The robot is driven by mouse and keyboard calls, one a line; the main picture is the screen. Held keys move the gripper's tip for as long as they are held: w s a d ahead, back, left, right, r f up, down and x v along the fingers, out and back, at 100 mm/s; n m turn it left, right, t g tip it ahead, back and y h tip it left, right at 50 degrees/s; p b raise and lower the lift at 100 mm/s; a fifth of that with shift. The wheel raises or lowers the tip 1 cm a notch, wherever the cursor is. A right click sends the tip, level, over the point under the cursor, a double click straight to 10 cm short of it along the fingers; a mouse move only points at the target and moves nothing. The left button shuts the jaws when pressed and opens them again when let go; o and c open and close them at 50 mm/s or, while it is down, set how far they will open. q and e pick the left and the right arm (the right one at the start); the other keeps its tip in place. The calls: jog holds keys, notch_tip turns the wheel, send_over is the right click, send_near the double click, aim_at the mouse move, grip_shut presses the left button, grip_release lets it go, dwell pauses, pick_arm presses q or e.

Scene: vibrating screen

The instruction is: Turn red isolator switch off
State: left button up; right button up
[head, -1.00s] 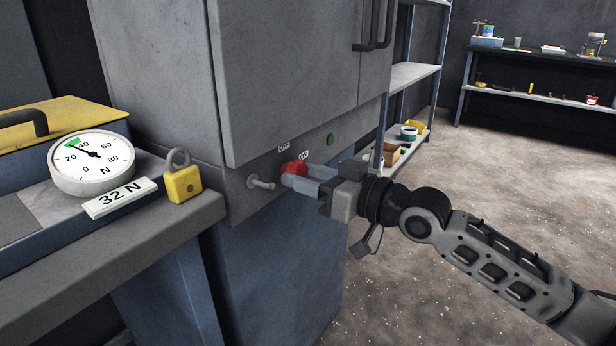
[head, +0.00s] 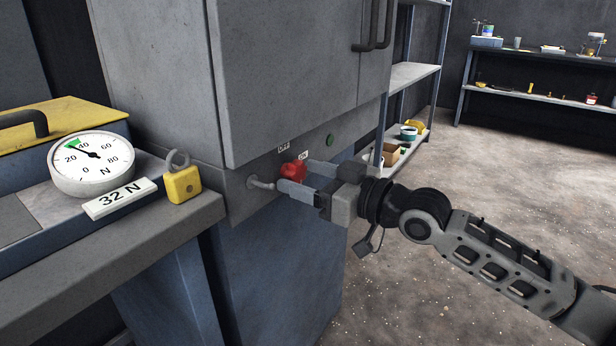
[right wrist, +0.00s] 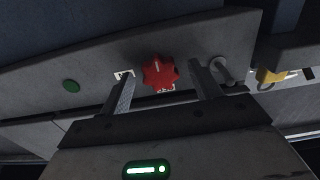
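The red isolator switch (head: 293,170) is a red knob on the front of the grey cabinet, with an OFF label (head: 284,147) and an ON label (head: 303,155) above it. My right gripper (head: 302,177) is open at the knob, one finger to each side. In the right wrist view the red knob (right wrist: 159,72) shows between the spread fingers (right wrist: 162,85), with gaps on both sides. A label beside the knob is partly hidden there by a finger. My left gripper is not in view.
A grey peg (head: 261,183) sticks out left of the knob, close to one finger. A green button (head: 330,140) is to the right. A yellow padlock (head: 183,184), a dial gauge (head: 92,162) and a 32 N plate (head: 120,198) are on the left bench. Open floor lies right.

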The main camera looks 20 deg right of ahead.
pick_arm(q)
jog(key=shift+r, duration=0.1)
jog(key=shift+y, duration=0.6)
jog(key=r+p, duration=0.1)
jog(key=p, duration=0.1)
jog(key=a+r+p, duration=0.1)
jog(key=p, duration=0.1)
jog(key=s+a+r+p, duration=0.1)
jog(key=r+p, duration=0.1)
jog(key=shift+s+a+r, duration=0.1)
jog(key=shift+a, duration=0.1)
pick_arm(e)
jog(key=v, duration=1.6)
